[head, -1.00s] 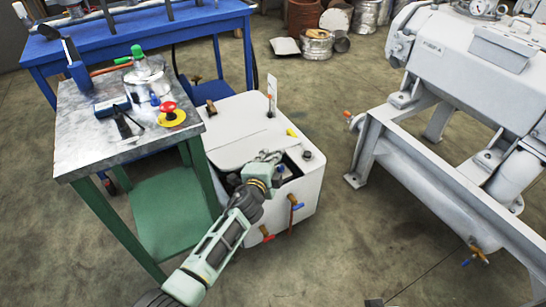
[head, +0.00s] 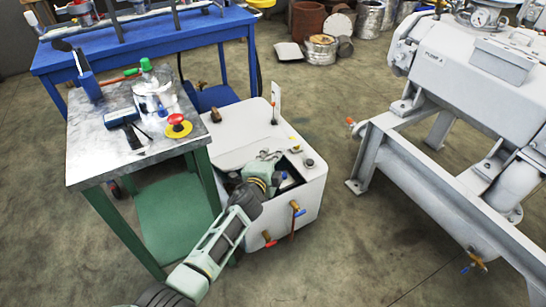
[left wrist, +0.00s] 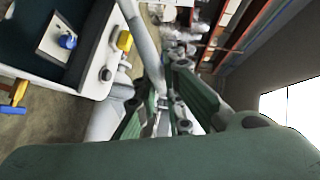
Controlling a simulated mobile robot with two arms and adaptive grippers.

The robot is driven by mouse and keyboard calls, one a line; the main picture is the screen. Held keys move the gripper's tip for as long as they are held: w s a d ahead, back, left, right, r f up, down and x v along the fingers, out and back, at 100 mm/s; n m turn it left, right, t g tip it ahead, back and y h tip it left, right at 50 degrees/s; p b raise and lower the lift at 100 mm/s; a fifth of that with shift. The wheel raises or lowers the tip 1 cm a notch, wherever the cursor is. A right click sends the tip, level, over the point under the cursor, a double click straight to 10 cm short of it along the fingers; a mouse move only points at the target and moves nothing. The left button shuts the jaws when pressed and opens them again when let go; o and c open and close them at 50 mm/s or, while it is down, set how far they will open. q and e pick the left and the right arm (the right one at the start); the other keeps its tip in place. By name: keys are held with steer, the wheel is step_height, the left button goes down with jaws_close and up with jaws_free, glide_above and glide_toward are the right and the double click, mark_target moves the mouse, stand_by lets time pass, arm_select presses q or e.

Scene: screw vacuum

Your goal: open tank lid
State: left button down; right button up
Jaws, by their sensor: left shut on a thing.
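The white tank (head: 312,193) is a box standing on the floor right of the green-legged table. Its white lid (head: 236,146) covers the rear and left of its top, and a dark opening (head: 291,168) shows at the front right. My left gripper (head: 268,156) reaches over the opening to the lid's front edge and is shut there. Its fingers hide the exact contact. In the left wrist view my gripper's green fingers (left wrist: 160,100) point away from the camera, and the opening shows at upper left with a blue part inside. My right gripper is not in view.
The table (head: 100,165) with a flask, a red button and tools is close to the tank's left. A large grey machine (head: 440,90) on a frame stands at right. Short valve handles (head: 297,210) stick out from the tank's front. Open floor lies between tank and machine.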

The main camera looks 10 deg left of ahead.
arm_select(q)
steer(key=shift+a, duration=0.1)
steer(key=c, duration=1.8)
jaws_free()
steer(key=shift+c, duration=0.2)
steer(key=v, duration=1.2)
steer(key=shift+c, duration=0.5)
